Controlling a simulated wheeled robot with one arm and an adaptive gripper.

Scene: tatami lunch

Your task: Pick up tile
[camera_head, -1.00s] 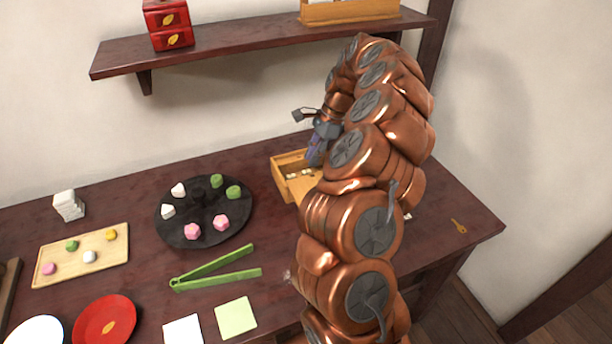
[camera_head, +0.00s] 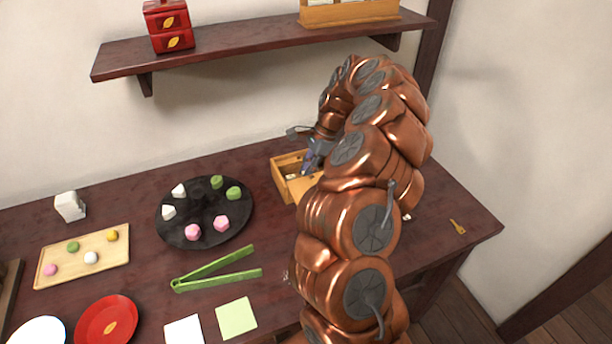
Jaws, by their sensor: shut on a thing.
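My gripper (camera_head: 313,160) is at the open wooden box (camera_head: 279,169), its fingers reaching down into the box's right part. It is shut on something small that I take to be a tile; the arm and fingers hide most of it. A small pale piece (camera_head: 292,176) shows inside the box, just left of the fingers. My copper-coloured arm covers the box's right side and the table behind it.
Left of the box stands a round black tray (camera_head: 208,240) with several pink, white and green sweets. Green tongs (camera_head: 215,269) lie in front. A wall shelf (camera_head: 240,36) hangs above.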

